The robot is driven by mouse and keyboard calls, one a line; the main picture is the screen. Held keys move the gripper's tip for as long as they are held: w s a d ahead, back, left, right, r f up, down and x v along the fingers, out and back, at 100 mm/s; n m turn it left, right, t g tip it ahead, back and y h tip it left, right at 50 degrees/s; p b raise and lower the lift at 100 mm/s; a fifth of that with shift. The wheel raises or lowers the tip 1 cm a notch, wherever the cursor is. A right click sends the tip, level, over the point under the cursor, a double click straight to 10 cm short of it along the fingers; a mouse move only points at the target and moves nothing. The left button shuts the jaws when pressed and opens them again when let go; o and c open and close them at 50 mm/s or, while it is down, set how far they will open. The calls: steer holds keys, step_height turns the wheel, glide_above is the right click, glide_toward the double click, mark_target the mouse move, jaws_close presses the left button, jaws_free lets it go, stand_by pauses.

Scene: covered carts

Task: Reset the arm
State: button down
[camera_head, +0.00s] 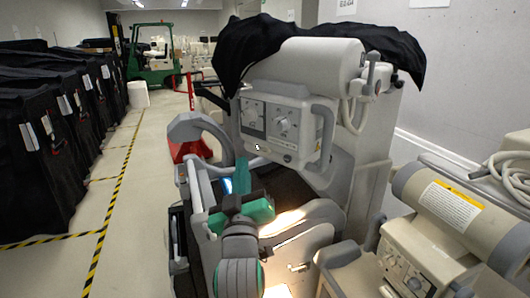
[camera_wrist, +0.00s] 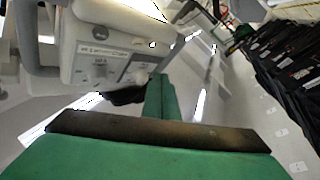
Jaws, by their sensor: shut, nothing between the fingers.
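My arm (camera_head: 240,245) reaches up from the bottom middle of the head view. Its green gripper (camera_head: 241,178) is in front of a white and grey medical cart (camera_head: 345,165), below its panel with dials (camera_head: 270,120). In the wrist view, my gripper (camera_wrist: 158,105) shows as green pieces with a dark strip, shut with nothing held. The cart's dial panel (camera_wrist: 105,60) is close by at the upper left there. I cannot tell whether the gripper touches the cart.
Black covered carts (camera_head: 45,150) line the left side. A clear floor aisle with yellow-black tape (camera_head: 105,225) runs beside them. A green forklift (camera_head: 152,55) stands at the back. Another beige machine (camera_head: 430,230) is close on the right. A black cover (camera_head: 265,45) drapes the cart's top.

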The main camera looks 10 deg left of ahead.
steer(key=shift+w, duration=0.1)
stand_by(0.3)
steer(key=s+d+f+m+g+h, duration=0.15)
steer(key=s+d+f, duration=0.25)
steer(key=f, duration=0.7)
steer(key=s+d+f+m+h, duration=0.1)
steer(key=s+d+f+m, duration=0.3)
steer(key=f, duration=0.7)
steer(key=s+d+f+n+g+h, duration=0.1)
steer(key=s+d+f, duration=0.3)
steer(key=f, duration=0.7)
steer(key=s+d+f+m+h, duration=0.1)
steer(key=s+d+f, duration=0.1)
steer(key=s, duration=0.8)
steer(key=s+d+f+m+g, duration=0.1)
steer(key=s+f, duration=0.4)
steer(key=s, duration=0.5)
steer(key=s+d+f+m+g+h, duration=0.1)
steer(key=s+d+f+m, duration=0.1)
steer(key=s, duration=0.8)
steer(key=shift+s+d+f+h, duration=0.35)
steer(key=shift+d+f, duration=0.3)
steer(key=shift+d, duration=0.6)
steer(key=shift+m+g, duration=0.25)
steer(key=shift+d, duration=0.1)
